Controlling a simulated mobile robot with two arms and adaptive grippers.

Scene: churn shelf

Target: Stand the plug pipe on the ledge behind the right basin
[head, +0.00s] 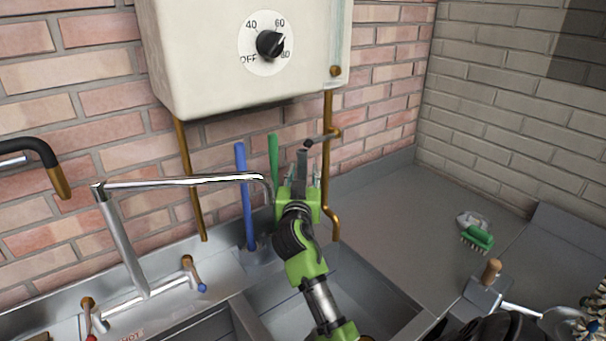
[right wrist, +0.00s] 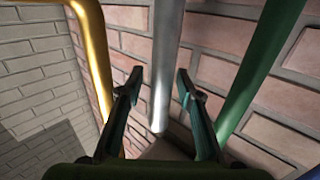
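A grey metal pipe (head: 302,163), which looks like the plug pipe, stands upright behind the right basin (head: 345,290). My right gripper (head: 299,180) is in front of it, above the back of the basin. In the right wrist view the pipe (right wrist: 164,60) shows between the two spread fingertips (right wrist: 160,80), with a narrow gap at the left finger; I cannot tell whether the right finger touches it. The pipe's foot lies near a grey surface, and the arm hides it in the head view. My left gripper is not in view.
A blue pipe (head: 245,200) and a green pipe (head: 273,160) stand close on the left. A copper pipe (head: 327,180) runs down on the right, under the white heater (head: 245,55). A tap spout (head: 185,181) reaches across from the left. A green brush (head: 477,236) lies on the right counter.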

